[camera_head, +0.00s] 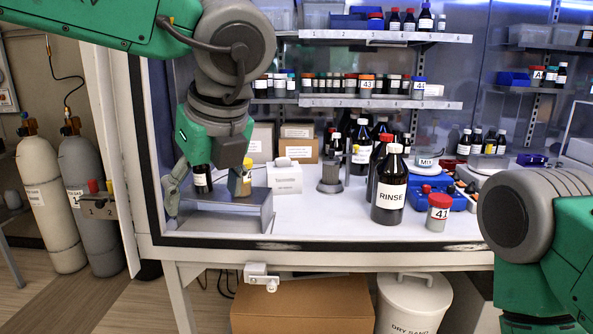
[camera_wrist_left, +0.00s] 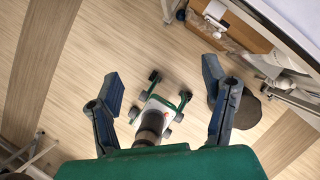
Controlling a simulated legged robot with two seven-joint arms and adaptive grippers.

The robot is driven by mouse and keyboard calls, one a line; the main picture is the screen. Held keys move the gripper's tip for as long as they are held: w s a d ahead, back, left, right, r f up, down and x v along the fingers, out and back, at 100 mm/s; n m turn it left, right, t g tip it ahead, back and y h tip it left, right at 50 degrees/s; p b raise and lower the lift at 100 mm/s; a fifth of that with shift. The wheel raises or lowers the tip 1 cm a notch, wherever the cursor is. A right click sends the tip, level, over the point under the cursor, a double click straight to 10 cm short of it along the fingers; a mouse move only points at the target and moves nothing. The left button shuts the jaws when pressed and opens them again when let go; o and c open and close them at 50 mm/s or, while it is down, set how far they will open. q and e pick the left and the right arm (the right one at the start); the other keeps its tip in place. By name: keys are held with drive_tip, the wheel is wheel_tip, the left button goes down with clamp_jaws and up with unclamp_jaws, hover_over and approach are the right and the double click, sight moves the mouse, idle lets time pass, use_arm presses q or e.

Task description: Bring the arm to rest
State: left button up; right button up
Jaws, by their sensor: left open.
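My left arm comes in from the upper left in the head view and bends down in front of the bench opening. Its gripper (camera_head: 188,188) hangs at the lower end, with one grey finger clear at the left and the other hard to make out. In the left wrist view the gripper (camera_wrist_left: 162,82) has both fingers spread wide with nothing held, and the floor shows below. My right arm shows only in part at the right edge of the head view; its gripper is out of view.
A grey platform (camera_head: 225,218) with a dark bottle (camera_head: 202,180) and a yellow-marked jar (camera_head: 242,181) lies behind the left gripper. The RINSE bottle (camera_head: 390,193) and jar 41 (camera_head: 438,216) stand further right. A cardboard box (camera_head: 300,306) sits under the bench.

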use_arm(q)
drive_tip(key=w+a+f+m+t+y, duration=0.1)
drive_tip(key=w+a+f+m, duration=0.15)
drive_tip(key=f+m, duration=0.5)
drive_tip(key=w+a+f+m+t, duration=0.15)
drive_tip(key=a+f+m, duration=0.3)
drive_tip(key=f, duration=0.65)
drive_tip(key=w+a+f+m+t+y, duration=0.1)
drive_tip(key=a+f+m, duration=0.2)
drive_tip(key=f+m, duration=0.5)
drive_tip(key=s+a+f+m+g+h, duration=0.2)
drive_tip(key=s+a+f+m+h, duration=0.15)
drive_tip(key=s+f+m, duration=1.35)
drive_tip(key=s+a+f+m+g+h, duration=0.1)
drive_tip(key=s+f+m+g, duration=0.1)
drive_tip(key=s+m, duration=0.2)
drive_tip(key=s+a+f+m+g+h, duration=0.1)
drive_tip(key=s+f+m+g, duration=0.1)
drive_tip(key=s, duration=0.7)
drive_tip(key=shift+s+a+f+m, duration=0.15)
drive_tip(key=shift+s+f+m, duration=0.25)
drive_tip(key=shift+m, duration=0.6)
drive_tip(key=shift+w+f+g, duration=0.1)
drive_tip(key=shift+g, duration=0.15)
